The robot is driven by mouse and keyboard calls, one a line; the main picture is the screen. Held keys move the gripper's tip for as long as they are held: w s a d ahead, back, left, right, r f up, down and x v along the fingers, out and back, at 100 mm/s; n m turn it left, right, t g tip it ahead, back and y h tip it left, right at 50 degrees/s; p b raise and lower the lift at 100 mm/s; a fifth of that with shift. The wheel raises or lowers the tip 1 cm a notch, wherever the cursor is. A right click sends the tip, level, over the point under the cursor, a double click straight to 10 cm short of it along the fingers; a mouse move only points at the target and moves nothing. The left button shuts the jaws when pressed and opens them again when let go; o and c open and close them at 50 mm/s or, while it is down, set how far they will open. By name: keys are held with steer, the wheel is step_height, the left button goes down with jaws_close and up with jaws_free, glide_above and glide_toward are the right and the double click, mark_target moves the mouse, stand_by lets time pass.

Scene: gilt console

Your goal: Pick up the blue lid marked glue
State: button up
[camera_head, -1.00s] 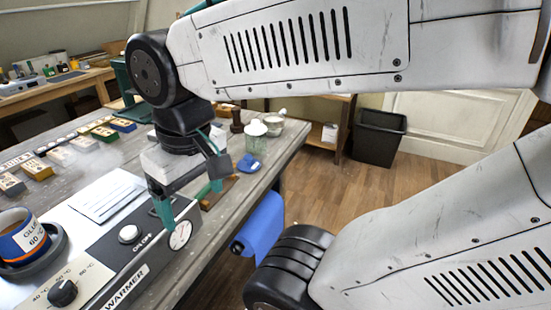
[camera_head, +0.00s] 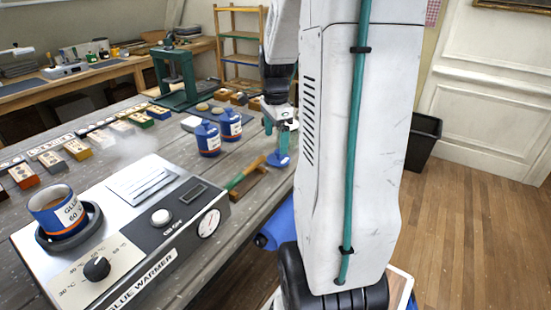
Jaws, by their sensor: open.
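The blue lid (camera_head: 279,161) lies flat near the right edge of the grey workbench, beside my upright arm. It is small here, and I cannot read any marking on it. My gripper (camera_head: 276,132) is open, with its teal fingertips pointing down just above the lid. I cannot tell whether a fingertip touches the lid. My arm hides the area to the right of it. An open blue pot marked glue (camera_head: 55,213) stands in the ring of the glue warmer (camera_head: 135,275) at the front left.
Two blue labelled jars (camera_head: 208,140) (camera_head: 231,125) stand left of my gripper. A green-handled tool (camera_head: 245,173) lies on a wooden block in front of the lid. A green press (camera_head: 178,78) and rows of small blocks (camera_head: 77,150) stand farther back. A black bin (camera_head: 423,140) is on the floor at right.

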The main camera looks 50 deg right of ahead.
mark_target(279, 156)
steer(key=f, duration=0.6)
steer(key=shift+s+d, duration=0.25)
steer(key=shift+s, duration=0.15)
steer(key=c, duration=1.1)
